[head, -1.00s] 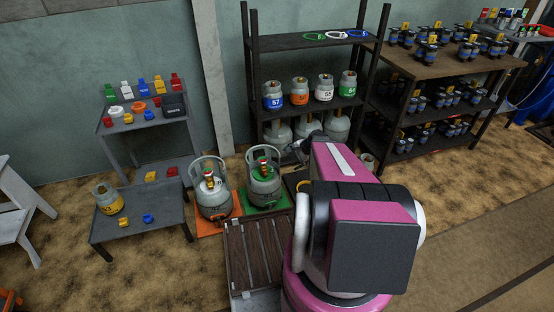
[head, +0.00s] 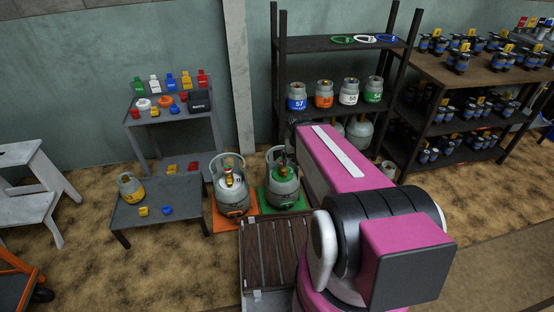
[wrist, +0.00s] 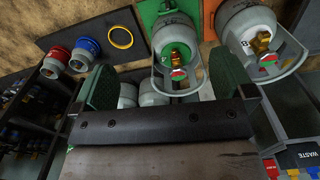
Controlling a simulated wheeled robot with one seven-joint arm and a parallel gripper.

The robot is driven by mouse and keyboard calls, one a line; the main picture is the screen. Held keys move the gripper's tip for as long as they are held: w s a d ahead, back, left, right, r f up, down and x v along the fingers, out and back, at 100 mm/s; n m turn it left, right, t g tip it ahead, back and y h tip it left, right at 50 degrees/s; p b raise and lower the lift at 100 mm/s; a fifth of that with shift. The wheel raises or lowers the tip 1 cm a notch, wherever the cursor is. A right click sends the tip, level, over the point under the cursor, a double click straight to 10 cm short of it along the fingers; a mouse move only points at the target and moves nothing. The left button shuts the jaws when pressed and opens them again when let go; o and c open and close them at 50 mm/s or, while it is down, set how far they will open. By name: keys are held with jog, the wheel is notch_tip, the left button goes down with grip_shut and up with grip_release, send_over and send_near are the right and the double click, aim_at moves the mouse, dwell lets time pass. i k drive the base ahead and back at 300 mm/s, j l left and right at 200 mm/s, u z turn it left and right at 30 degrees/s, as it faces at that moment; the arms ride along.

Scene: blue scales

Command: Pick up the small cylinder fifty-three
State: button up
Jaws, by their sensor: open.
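A small grey cylinder with a yellow band (head: 130,188) stands upright on the low grey table (head: 160,214) at the left in the head view. Its number is too small to read for certain. I cannot make it out in the wrist view. My gripper (wrist: 162,82) is open, with two green finger pads and nothing between them. Beyond the fingers are large grey cylinders on a green mat (wrist: 160,18) and an orange mat (wrist: 238,12). My gripper is well right of the yellow-banded cylinder; my arm mostly hides it in the head view.
Small cylinders with blue (head: 297,103), orange, white and green bands stand on the dark shelf. A tiered grey stand (head: 199,124) holds coloured parts behind the low table. White steps (head: 30,205) and an orange cart (head: 22,270) are at left. Floor before the table is clear.

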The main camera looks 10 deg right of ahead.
aim_at(130, 189)
jog(key=u, duration=1.65)
jog(key=i+j+z, duration=0.2)
jog(key=i+j, duration=0.25)
jog(key=i+j+z, duration=0.2)
jog(key=i+j, duration=0.25)
jog(key=j, duration=0.1)
